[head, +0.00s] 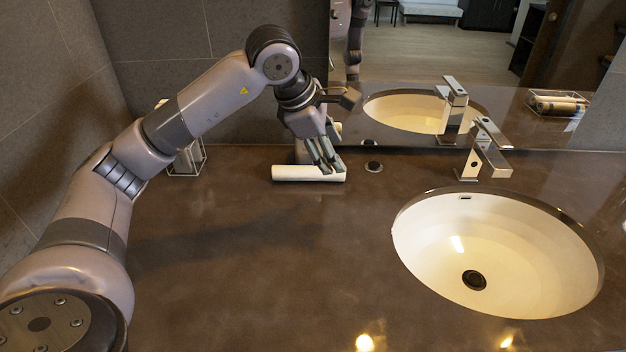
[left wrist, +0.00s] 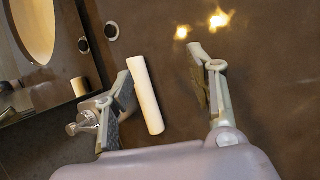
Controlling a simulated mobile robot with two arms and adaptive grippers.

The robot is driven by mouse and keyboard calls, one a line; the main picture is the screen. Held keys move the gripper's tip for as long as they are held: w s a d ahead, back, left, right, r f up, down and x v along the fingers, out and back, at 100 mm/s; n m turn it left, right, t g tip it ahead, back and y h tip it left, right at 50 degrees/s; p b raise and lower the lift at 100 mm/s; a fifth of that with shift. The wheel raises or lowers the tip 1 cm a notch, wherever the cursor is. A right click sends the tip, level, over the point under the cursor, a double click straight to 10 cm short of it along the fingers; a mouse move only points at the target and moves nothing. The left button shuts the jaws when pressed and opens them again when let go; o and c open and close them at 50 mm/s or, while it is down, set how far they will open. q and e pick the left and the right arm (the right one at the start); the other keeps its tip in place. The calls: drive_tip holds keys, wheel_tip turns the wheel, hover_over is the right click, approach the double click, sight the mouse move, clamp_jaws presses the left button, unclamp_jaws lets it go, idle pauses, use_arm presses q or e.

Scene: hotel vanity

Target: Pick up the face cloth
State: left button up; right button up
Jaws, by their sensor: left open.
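The face cloth (head: 300,173) looks like a white roll lying on the brown counter near the mirror, in the head view. My left gripper (head: 325,167) is open, pointing down at the roll's right part and covering some of its upper edge. In the left wrist view the cloth (left wrist: 145,95) shows between the two open fingers of my left gripper (left wrist: 164,64), closer to the left finger. The fingers are not closed on it, and I cannot tell whether either one touches it. My right gripper is not in view.
A sink (head: 495,255) with a chrome faucet (head: 485,150) is at right. A mirror (head: 430,60) stands along the back edge. A small round fitting (head: 373,166) is right of the cloth. A clear holder (head: 187,160) stands partly behind my arm. The front-left counter is clear.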

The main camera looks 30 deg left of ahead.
use_arm(q)
drive_tip(key=a+r+n+y, duration=0.1)
drive_tip(key=a+y, duration=0.2)
drive_tip(key=a, duration=0.5)
hover_over(308, 169)
drive_tip(key=s, duration=0.3)
drive_tip(key=f, duration=0.6)
drive_tip(key=d+f, duration=0.1)
drive_tip(key=f, duration=0.2)
drive_tip(key=shift+f, duration=0.3)
drive_tip(key=shift+a+p+x, duration=0.15)
drive_tip(key=shift+p+x, duration=0.3)
drive_tip(key=shift+x, duration=1.1)
drive_tip(key=shift+a+p+x, duration=0.15)
drive_tip(key=shift+p+x, duration=0.3)
drive_tip(key=shift+x, duration=1.1)
drive_tip(key=shift+r, duration=0.1)
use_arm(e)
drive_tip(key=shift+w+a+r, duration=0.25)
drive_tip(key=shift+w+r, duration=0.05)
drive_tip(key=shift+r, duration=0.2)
use_arm(q)
drive_tip(key=c, duration=0.9)
drive_tip(key=shift+r, duration=0.15)
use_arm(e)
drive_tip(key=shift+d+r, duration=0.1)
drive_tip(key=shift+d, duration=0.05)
